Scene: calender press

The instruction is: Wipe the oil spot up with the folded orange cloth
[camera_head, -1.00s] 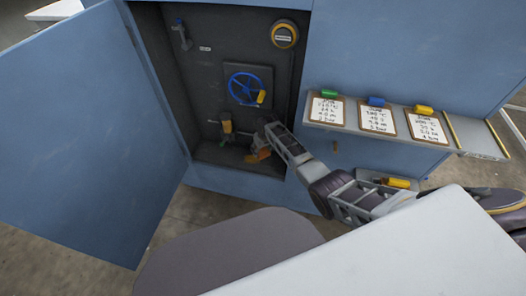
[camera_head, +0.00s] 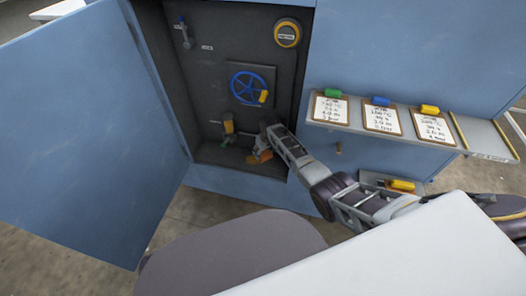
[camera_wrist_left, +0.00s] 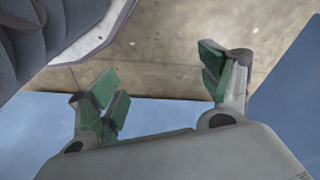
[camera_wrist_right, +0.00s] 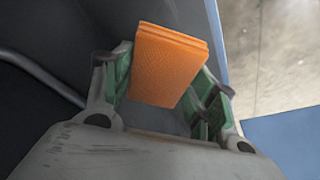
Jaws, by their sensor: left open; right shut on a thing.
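The folded orange cloth (camera_wrist_right: 168,66) is held between the green finger pads of my right gripper (camera_wrist_right: 165,90) in the right wrist view. In the head view the right arm reaches into the open blue cabinet, and the cloth (camera_head: 259,157) shows low inside, just above or on the cabinet floor (camera_head: 210,154); I cannot tell if it touches. The oil spot cannot be made out; the gripper and cloth may hide it. My left gripper (camera_wrist_left: 165,90) is open and empty in the left wrist view, above bare floor.
A blue handwheel (camera_head: 249,87), a yellow-topped valve (camera_head: 228,127) and a round yellow-rimmed gauge (camera_head: 287,33) are on the cabinet's back wall. The open door (camera_head: 90,130) stands left. A shelf (camera_head: 470,136) with several clipboards is right.

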